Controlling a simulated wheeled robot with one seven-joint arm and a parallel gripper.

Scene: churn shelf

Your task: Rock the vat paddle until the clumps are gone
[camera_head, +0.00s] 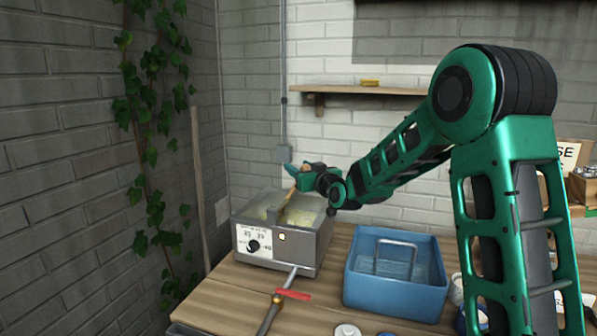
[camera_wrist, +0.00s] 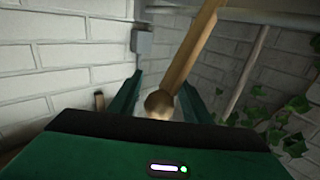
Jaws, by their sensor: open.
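The grey metal vat (camera_head: 310,243) stands at the back left of the table, with a dial and a white label on its front. Pale yellowish lumpy stuff (camera_head: 303,214) shows inside it. The wooden paddle (camera_head: 282,203) leans up out of the vat. My green gripper (camera_head: 296,172) is over the vat at the paddle's upper end. In the wrist view, my gripper (camera_wrist: 160,92) is open, and the paddle's wooden shaft (camera_wrist: 190,50) with a rounded brown end shows between its fingers. I cannot tell whether the fingers touch it.
A blue bin (camera_head: 400,293) with a wire rack inside stands right of the vat. A wall shelf (camera_head: 358,90) hangs behind my arm. Brick walls close off the left and back; ivy (camera_head: 150,120) climbs the left wall.

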